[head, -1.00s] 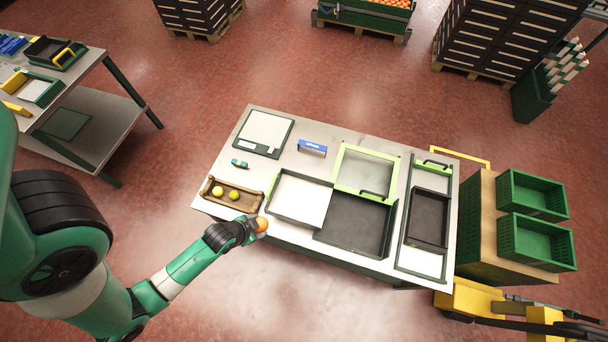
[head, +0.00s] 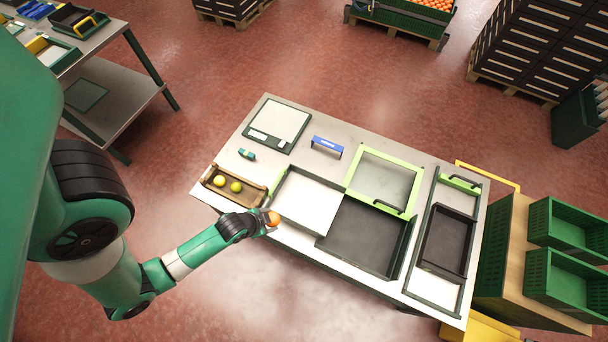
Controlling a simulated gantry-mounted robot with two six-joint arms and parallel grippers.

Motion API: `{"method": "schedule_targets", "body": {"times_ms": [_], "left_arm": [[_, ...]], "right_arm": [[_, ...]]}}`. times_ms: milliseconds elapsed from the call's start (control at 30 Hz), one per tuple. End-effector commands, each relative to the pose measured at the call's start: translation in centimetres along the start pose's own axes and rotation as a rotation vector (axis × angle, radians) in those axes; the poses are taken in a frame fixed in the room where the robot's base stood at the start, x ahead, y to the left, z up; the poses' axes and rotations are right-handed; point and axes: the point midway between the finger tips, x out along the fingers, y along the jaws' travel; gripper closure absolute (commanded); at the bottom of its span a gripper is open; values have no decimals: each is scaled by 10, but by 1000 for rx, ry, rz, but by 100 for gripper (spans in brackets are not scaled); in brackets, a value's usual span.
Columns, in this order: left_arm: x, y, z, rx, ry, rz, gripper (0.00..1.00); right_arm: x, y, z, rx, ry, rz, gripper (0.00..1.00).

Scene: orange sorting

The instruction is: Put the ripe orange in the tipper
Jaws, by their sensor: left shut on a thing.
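My left gripper (head: 264,222) is shut on a ripe orange (head: 273,218). It holds the orange by the table's front edge, close to the near left corner of a white-floored tray (head: 300,200). A wooden tray (head: 255,201) with two yellow-green fruits (head: 227,184) lies just left of it. To the right are a dark tray (head: 362,238), a lime-green frame (head: 414,189) behind it, and a long railed frame with a dark box (head: 447,240). I cannot tell for certain which of these is the tipper. My right gripper is not in view.
A scale-like white plate (head: 280,120), a blue sign (head: 327,147) and a small teal item (head: 247,154) are at the table's back left. Green crates (head: 565,285) stand beyond the right edge. The metal tabletop (head: 350,129) is bare along the back.

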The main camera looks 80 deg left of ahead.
Motion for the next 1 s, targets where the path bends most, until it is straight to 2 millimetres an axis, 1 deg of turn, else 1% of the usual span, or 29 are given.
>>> {"method": "schedule_targets", "body": {"times_ms": [67,167,433,500,533,633,733,900,967,1000], "left_arm": [[1,0,-3,1,2,0,92],[13,0,-14,3,4,1,92],[75,3,-70,2,5,-1,92],[102,8,-73,1,2,0,92],[110,9,-75,1,2,0,92],[126,10,-84,0,0,0,92],[136,11,-88,0,0,0,92],[140,12,-90,0,1,0,92],[149,13,-92,1,0,0,92],[157,15,-87,1,-2,0,92]], "right_arm": [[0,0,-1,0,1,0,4],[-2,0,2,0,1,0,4],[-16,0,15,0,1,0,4],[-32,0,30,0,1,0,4],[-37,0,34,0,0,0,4],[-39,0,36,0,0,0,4],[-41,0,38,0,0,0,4],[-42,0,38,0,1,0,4],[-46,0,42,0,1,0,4],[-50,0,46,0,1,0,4]]}}
